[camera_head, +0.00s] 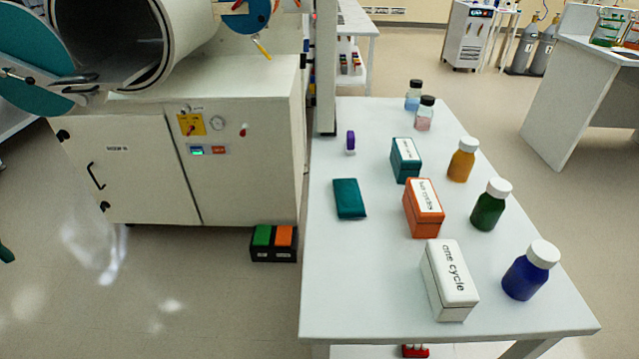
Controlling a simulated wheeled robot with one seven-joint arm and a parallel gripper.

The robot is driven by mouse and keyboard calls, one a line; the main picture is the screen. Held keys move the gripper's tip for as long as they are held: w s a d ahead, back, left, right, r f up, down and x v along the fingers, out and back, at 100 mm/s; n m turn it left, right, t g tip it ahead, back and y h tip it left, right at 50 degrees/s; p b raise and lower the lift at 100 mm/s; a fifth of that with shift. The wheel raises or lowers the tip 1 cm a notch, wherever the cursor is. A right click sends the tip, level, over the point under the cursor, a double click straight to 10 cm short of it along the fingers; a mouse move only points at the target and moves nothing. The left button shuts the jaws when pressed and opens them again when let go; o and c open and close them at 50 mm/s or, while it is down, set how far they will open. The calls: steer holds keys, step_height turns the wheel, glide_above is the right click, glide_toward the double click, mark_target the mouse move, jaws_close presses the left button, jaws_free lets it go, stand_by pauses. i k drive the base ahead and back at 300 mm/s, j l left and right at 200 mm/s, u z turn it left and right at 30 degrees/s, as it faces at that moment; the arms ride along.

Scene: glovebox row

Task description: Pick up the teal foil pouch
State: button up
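The teal foil pouch (349,199) lies flat on the white table (325,270), near its left edge. It looks like a small dark teal rectangle with nothing on top of it. A teal box (406,168) with a white label stands to its right and a little farther back. My gripper is not in view.
An orange box (423,220), a white box (450,288) and blue (528,275), green (489,208) and amber (462,162) bottles stand right of the pouch. A purple-topped item (350,142) stands behind it. A white glovebox cabinet (240,170) is left; the table's front left is clear.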

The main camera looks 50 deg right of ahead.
mark_target(349, 200)
steer(key=i+l+z, duration=0.2)
steer(key=i, duration=1.15)
steer(key=j+z, duration=0.1)
steer(key=z, duration=1.85)
